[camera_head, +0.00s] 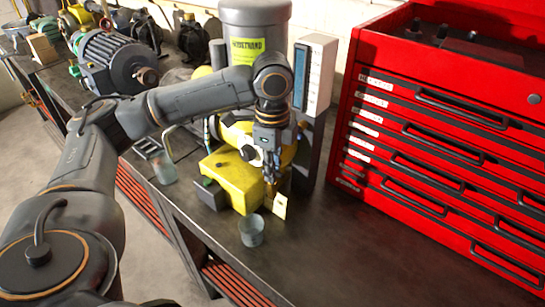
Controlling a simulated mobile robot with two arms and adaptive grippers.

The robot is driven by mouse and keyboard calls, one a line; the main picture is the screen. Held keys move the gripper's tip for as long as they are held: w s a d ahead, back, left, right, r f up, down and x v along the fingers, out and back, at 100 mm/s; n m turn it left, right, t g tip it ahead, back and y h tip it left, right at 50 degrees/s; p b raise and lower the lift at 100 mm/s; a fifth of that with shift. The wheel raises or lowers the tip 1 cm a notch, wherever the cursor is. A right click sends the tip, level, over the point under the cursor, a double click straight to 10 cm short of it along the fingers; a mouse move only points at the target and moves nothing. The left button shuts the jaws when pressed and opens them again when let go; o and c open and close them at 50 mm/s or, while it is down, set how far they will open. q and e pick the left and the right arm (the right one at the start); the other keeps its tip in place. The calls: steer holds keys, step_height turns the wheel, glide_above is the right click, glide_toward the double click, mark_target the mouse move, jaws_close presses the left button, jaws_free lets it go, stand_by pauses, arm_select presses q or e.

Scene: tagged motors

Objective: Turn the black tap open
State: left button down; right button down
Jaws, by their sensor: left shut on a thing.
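My left gripper (271,180) points down at the front end of the yellow machine (232,182) on the bench. It is shut, and a small pale yellow tag (280,206) shows right at its fingertips; the exact hold is too small to see clearly. I cannot make out the black tap for certain; the gripper and wrist cover part of the machine's front. My right gripper is not in view.
A small grey cup (252,230) stands on the bench (330,250) in front of the machine. A glass jar (164,170) stands to its left. A red tool chest (440,130) blocks the right. A grey motor (112,62) lies at the back left. The front right bench is clear.

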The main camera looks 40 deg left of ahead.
arm_select(q)
steer(key=n+p, duration=0.8)
steer(key=p, duration=0.5)
steer(key=shift+r, duration=0.2)
steer(key=n, duration=0.1)
steer(key=n+p, duration=0.1)
steer(key=shift+f+n, duration=0.2)
steer(key=shift+n, duration=1.4)
steer(key=c, duration=1.4)
jaws_free()
steer(key=shift+o, duration=0.2)
